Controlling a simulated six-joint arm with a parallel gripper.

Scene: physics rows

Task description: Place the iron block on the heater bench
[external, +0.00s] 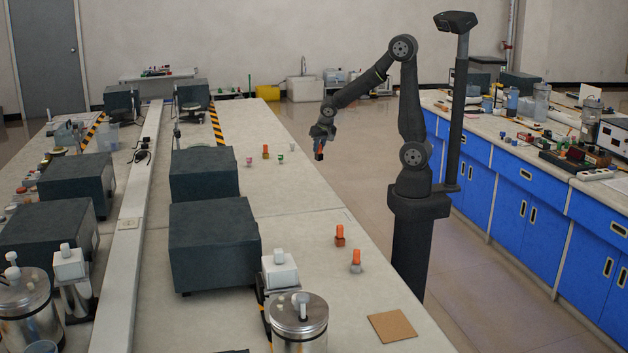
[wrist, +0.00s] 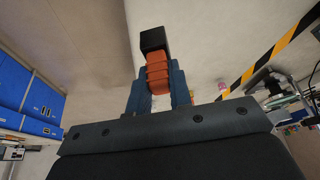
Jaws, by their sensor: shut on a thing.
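My gripper (external: 320,146) is shut on an orange ribbed grip with a dark block on its end, which I take as the iron block (wrist: 154,40). In the wrist view the two blue fingers of my gripper (wrist: 158,88) close on the orange grip from both sides, and the dark block sticks out beyond them. In the external view the held block (external: 319,156) hangs below my gripper, at or past the right edge of the long bench (external: 300,205); its height is hard to judge. I cannot tell which surface is the heater bench.
Other orange-gripped blocks stand on the bench: one (external: 265,152) at the back, two (external: 340,236) (external: 356,261) nearer. Small white items (external: 281,159) stand near the back one. A brown square pad (external: 391,326) lies in front. Dark boxes (external: 213,245) line the left. Blue cabinets (external: 520,215) stand right.

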